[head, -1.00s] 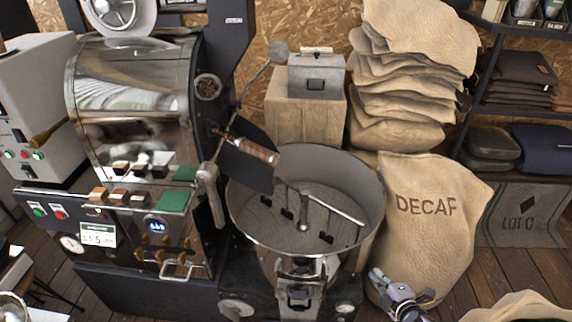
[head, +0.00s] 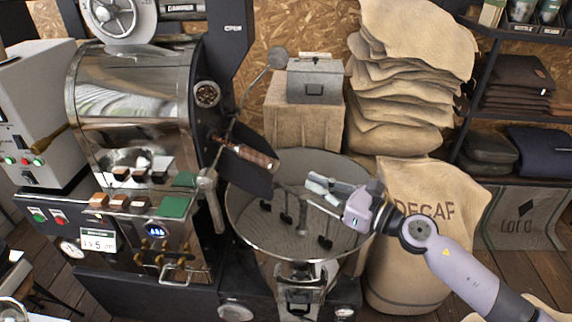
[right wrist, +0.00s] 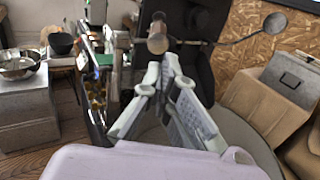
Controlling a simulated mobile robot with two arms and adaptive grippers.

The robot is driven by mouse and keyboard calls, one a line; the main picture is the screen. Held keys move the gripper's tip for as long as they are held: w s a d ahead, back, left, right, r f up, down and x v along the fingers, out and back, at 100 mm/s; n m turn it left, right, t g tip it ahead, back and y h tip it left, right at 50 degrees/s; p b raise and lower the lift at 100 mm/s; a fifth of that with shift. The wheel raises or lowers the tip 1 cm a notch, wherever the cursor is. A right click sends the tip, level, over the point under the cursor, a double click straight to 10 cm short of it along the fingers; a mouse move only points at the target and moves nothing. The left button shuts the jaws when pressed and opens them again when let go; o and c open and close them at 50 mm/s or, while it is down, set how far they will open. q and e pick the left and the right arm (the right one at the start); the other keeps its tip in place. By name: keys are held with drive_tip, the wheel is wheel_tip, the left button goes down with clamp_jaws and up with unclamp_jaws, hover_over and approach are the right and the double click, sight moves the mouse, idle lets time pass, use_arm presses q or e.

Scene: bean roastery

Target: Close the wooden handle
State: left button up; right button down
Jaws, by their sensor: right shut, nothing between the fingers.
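The wooden handle (head: 250,156) is a brown cylinder on a lever at the roaster's front, sticking out to the right beside a dark door plate (head: 245,179). In the right wrist view its round end (right wrist: 157,39) faces me, just beyond the fingertips. My right gripper (head: 313,186) reaches in from the right over the cooling pan, to the right of the handle and a little below it in the head view. Its fingers (right wrist: 168,65) are shut and empty, and a small gap seems to separate them from the handle. My left gripper is not in view.
The round cooling pan (head: 247,222) with stirring arms lies under my right gripper. A lever with a ball end (head: 278,50) slants up above the handle. The DECAF sack (head: 405,290) stands right of the pan.

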sight(276, 166)
drive_tip(key=p+x, duration=0.1)
drive_tip(key=x, duration=0.7)
drive_tip(key=shift+w+a+p, duration=0.25)
drive_tip(key=shift+w+p, duration=0.1)
drive_tip(key=shift+p, duration=0.05)
